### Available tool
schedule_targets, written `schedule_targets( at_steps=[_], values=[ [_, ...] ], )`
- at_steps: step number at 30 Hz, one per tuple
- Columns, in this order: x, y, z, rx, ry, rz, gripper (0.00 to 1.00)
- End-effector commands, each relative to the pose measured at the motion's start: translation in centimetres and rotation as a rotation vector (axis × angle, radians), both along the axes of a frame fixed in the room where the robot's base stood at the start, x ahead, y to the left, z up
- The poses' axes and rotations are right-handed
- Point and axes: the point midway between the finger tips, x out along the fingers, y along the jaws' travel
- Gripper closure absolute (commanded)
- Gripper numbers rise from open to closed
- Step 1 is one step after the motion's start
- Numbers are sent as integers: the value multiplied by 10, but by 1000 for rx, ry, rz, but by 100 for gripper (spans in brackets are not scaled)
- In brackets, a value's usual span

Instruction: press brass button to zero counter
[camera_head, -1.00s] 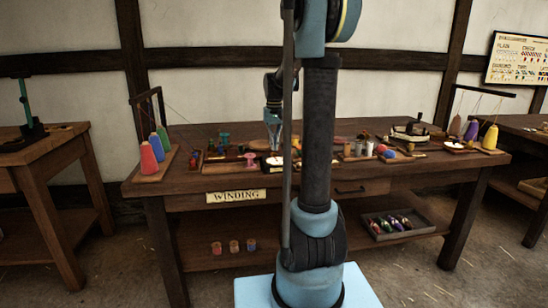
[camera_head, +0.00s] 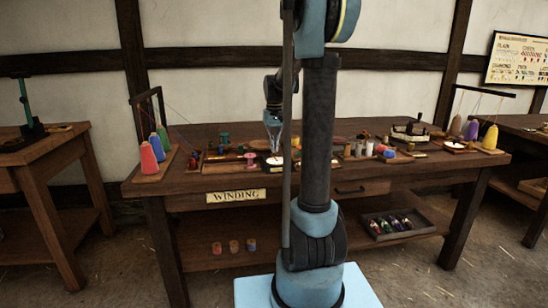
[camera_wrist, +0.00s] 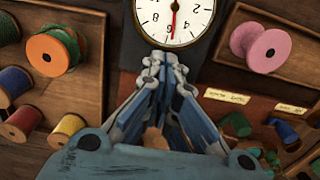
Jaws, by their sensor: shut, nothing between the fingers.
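The counter shows in the wrist view as a white round dial (camera_wrist: 182,14) with a red hand, set in a dark housing (camera_wrist: 204,54). In the head view its pale dial (camera_head: 273,161) lies on the winding bench, just below the fingertips. My gripper (camera_wrist: 165,62) is shut and empty, its tips over the housing at the dial's lower edge. It also shows in the head view (camera_head: 274,149), pointing down. I cannot make out the brass button; the fingers cover part of the housing. Whether the tips touch the housing I cannot tell.
A pink spool (camera_wrist: 260,46) sits in a wooden tray right of the counter. An orange spool with green thread (camera_wrist: 53,50) and several other spools stand on the left. Small labels (camera_wrist: 227,96) and green pieces lie at the lower right. Coloured cones (camera_head: 149,157) stand at the bench's left end.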

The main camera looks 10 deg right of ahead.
Motion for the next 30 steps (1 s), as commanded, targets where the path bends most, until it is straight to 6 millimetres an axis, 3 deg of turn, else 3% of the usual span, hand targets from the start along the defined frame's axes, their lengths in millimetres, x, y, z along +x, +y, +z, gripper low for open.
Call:
schedule_targets(
  at_steps=[30],
  values=[
    [0, 0, -14, 0, 0, 0, 100]
  ],
)
